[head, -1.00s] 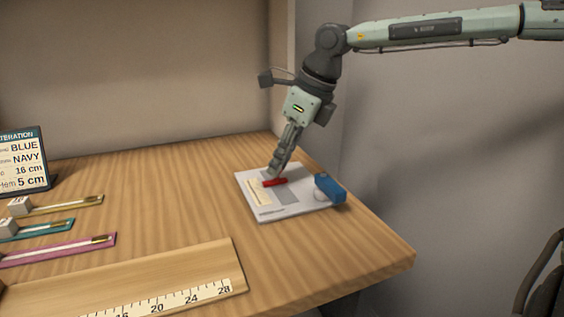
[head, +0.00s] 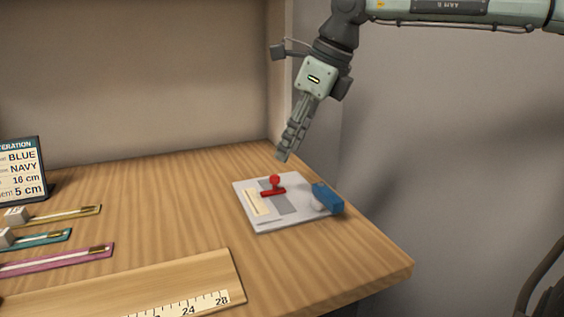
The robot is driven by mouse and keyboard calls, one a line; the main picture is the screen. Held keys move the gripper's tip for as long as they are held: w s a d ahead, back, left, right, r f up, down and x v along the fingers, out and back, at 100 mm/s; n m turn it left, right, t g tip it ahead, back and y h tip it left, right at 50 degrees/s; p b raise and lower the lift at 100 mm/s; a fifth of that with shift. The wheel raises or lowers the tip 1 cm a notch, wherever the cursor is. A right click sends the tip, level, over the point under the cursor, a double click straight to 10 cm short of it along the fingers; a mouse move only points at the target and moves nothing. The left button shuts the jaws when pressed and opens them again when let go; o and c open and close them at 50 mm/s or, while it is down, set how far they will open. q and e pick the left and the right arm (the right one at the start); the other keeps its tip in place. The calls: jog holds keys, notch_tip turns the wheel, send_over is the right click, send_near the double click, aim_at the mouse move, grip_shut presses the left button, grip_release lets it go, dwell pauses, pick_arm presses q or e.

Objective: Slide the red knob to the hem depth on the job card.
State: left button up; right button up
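The red knob (head: 275,181) stands upright on a red slider bar across a grey track on the white gauge plate (head: 290,221). A cream scale strip (head: 257,203) lies left of the track; its marks are too small to read. My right gripper (head: 283,157) hangs just above and behind the knob, apart from it, with nothing visible in it. Its fingers overlap from this side, so their opening cannot be told. The job card (head: 22,170) stands at the far left, partly cut off; its lowest line reads 5 cm. My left gripper is not in view.
A blue block (head: 327,199) sits at the plate's right edge. A wooden ruler board (head: 218,270) lies at the front. Several coloured strips with gold ends, including a magenta one (head: 60,261), lie at left. The table middle is clear.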

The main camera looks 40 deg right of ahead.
jog(key=v, duration=0.5)
jog(key=shift+r, duration=0.1)
dwell(0.4)
